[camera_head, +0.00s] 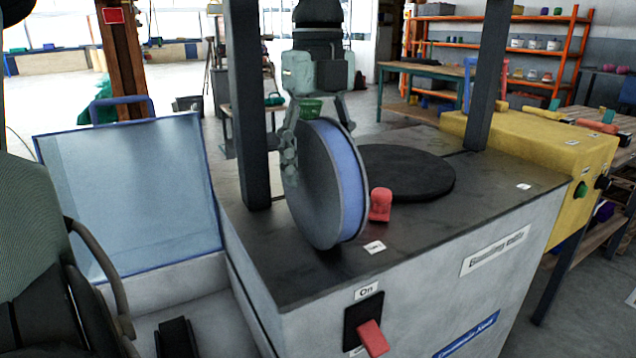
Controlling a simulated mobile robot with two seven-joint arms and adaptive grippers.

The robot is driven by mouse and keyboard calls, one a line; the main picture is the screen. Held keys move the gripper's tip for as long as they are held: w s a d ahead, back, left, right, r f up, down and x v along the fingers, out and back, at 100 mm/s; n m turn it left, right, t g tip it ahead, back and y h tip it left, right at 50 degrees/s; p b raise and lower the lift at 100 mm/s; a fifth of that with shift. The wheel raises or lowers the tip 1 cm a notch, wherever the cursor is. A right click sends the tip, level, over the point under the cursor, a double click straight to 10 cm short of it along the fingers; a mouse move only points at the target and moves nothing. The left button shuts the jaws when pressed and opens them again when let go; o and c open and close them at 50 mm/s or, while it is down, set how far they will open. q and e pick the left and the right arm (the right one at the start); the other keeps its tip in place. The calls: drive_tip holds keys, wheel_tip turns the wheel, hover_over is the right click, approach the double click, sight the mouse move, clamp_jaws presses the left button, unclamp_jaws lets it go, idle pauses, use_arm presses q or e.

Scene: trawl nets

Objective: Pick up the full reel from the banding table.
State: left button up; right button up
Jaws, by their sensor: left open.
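The full reel (348,185), wound with blue band between grey round flanges, stands on edge on the dark top of the banding table (425,225). My left gripper (318,125) points down from above at the reel's upper rim. Its fingers are apart and straddle the rim, one in front of the near left flange and the other on the right side. Whether either finger touches the reel cannot be told. The reel's far side is partly hidden. My right gripper cannot be made out.
A red block (381,204) sits just right of the reel, near a black disc (408,172). Dark posts (247,110) rise at both sides. A red-levered switch (372,335) is on the front. A yellow box (550,150) stands right, a blue-framed panel (135,185) left.

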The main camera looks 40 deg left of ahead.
use_arm(q)
clamp_jaws()
idle(0.3)
drive_tip(key=shift+r, duration=0.1)
